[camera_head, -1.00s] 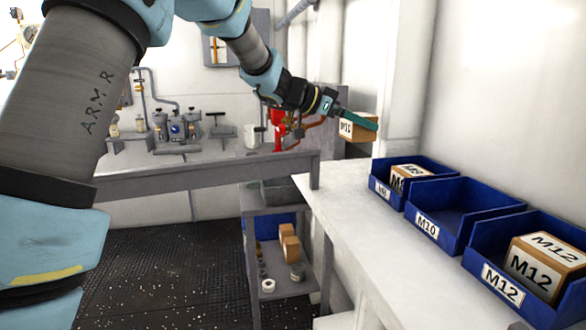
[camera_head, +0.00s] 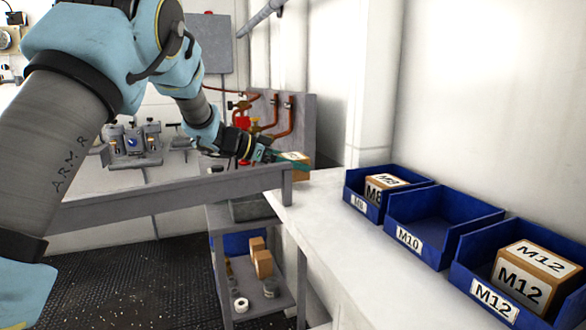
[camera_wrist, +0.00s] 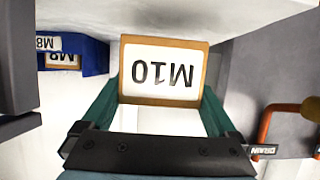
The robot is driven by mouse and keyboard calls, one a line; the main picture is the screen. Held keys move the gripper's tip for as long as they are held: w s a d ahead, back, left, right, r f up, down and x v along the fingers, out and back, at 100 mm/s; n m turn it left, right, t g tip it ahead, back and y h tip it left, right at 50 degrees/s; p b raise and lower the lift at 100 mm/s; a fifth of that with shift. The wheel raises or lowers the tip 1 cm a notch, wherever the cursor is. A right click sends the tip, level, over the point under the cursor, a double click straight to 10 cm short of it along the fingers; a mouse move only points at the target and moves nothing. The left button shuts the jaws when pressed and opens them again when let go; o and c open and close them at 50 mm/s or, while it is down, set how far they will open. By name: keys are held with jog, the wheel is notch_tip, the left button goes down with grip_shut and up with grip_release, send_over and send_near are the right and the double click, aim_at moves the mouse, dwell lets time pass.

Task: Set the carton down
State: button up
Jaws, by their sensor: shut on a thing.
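My gripper (camera_head: 288,157) is shut on a small brown carton (camera_head: 302,170) near the far end of the white counter. In the wrist view the carton (camera_wrist: 165,72) sits between the green fingers, its white label reading M10 upside down. In the head view the gripper and arm partly cover the carton. Whether it touches the counter is unclear. The blue M10 bin (camera_head: 432,254) on the counter is empty.
The blue M8 bin (camera_head: 352,204) and M12 bin (camera_head: 462,285) flank the M10 bin, and each holds a labelled carton. The white counter (camera_head: 335,250) is bare left of the bins. A grey bench (camera_head: 170,200) and red-brown pipes (camera_head: 290,118) stand behind.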

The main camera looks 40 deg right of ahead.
jog(key=shift+f, duration=0.85)
jog(key=shift+f, duration=0.1)
jog(key=shift+f, duration=0.1)
jog(key=o, duration=1.3)
jog(key=shift+a+r, duration=0.1)
jog(key=shift+r, duration=0.1)
jog(key=b+v, duration=0.1)
jog(key=v, duration=1)
jog(key=shift+w+a+r+b, duration=0.2)
jog(key=shift+a+b, duration=0.1)
jog(key=shift+b, duration=0.1)
